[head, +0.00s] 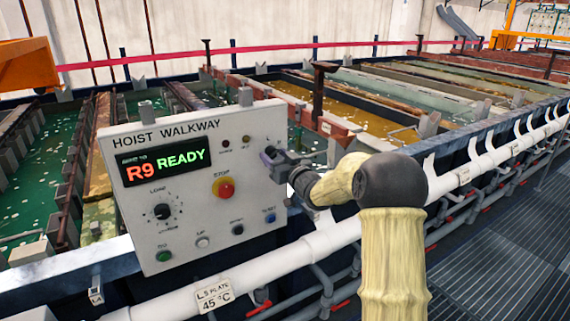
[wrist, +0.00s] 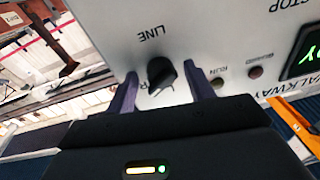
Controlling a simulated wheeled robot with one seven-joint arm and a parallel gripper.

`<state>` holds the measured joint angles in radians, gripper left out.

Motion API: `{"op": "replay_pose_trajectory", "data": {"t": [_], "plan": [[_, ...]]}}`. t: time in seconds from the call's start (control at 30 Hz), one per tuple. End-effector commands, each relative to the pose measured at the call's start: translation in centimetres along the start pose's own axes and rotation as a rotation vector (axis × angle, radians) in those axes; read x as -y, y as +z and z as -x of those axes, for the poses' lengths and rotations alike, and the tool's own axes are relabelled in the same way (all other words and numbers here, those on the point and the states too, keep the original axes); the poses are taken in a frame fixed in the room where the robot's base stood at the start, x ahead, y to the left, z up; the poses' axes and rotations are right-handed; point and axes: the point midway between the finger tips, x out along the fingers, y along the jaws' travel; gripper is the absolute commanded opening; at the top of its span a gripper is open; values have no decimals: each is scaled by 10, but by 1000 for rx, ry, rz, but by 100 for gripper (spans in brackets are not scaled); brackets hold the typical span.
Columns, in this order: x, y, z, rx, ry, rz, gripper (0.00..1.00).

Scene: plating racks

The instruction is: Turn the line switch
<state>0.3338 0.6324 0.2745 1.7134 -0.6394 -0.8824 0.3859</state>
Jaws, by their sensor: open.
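The line switch (wrist: 161,72) is a black rotary knob on the white panel, under the upside-down label LINE in the wrist view. My gripper (wrist: 160,76) is open, with one purple finger on each side of the knob. Whether a finger touches it I cannot tell. In the head view my gripper (head: 278,157) is at the right edge of the HOIST WALKWAY panel (head: 200,245) and hides the line switch there. The panel's display (head: 163,164) reads R9 READY.
The panel also has a red stop button (head: 224,187), a load knob (head: 161,211), a green button (head: 164,256) and a blue button (head: 270,217). Two small dark lamps sit beside the line switch. Tanks lie behind; a white pipe (head: 335,239) runs in front.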

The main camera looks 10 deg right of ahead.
Motion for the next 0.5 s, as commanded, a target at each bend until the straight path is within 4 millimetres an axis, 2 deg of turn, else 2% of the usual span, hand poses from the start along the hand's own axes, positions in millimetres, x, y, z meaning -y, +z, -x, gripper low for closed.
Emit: {"op": "replay_pose_trajectory", "data": {"t": [0.27, 0.5], "plan": [[-1, 3, 31, 0, 2, 3, 53], [-2, 3, 78, 0, 3, 3, 53]]}}
